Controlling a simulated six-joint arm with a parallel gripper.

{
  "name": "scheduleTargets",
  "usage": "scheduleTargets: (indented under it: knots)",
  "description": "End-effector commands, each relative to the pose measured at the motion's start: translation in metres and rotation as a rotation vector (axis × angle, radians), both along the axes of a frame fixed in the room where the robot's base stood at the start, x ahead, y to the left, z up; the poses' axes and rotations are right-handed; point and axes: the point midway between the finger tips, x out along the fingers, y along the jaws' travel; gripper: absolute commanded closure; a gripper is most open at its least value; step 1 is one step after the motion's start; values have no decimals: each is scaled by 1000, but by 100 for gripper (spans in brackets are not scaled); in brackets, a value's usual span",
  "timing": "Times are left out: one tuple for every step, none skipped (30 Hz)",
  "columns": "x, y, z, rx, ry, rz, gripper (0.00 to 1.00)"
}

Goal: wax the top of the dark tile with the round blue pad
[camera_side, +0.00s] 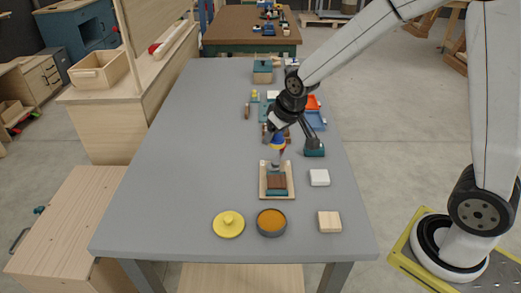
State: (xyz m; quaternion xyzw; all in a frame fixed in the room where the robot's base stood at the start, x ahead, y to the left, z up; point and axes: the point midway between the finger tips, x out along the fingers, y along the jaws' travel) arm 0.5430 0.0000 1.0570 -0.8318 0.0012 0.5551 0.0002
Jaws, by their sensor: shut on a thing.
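A dark brown tile (277,182) lies in a shallow light wood tray (263,193) near the middle of the table, with a teal edge along its front. I cannot tell whether the pad touches the tile. An open round grey tin (271,223) with an orange-brown filling stands in front of the tray.
A yellow round lid (229,224) lies left of the tin. A pale wood block (329,222) and a white block (319,177) are to the right. Blue and red trays (316,120), a teal-lidded box (263,72) and several small things crowd the back. The table's left side is clear.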

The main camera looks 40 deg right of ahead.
Motion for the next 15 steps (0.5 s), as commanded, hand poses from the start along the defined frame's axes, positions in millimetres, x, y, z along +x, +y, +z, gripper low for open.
scheduleTargets:
  knots:
    - [0,0,-1,0,0,-2,89]
    - [0,0,-1,0,0,-4,89]
    - [0,0,-2,0,1,-9,89]
    - [0,-1,-2,0,1,-13,89]
    - [0,-1,-3,0,1,-17,89]
    - [0,-1,-4,0,2,-25,89]
    - [0,-1,-6,0,2,-33,89]
    - [0,-2,-7,-1,2,-40,89]
    - [1,-2,-9,-1,1,-51,89]
    - [1,-3,-10,0,1,-62,89]
    - [1,-3,-12,-1,1,-72,89]
    - [1,-4,-14,-1,2,-87,89]
    - [1,-4,-16,-1,2,-99,89]
    - [1,-5,-18,-1,2,-111,89]
    - [1,-5,-20,-1,2,-128,89]
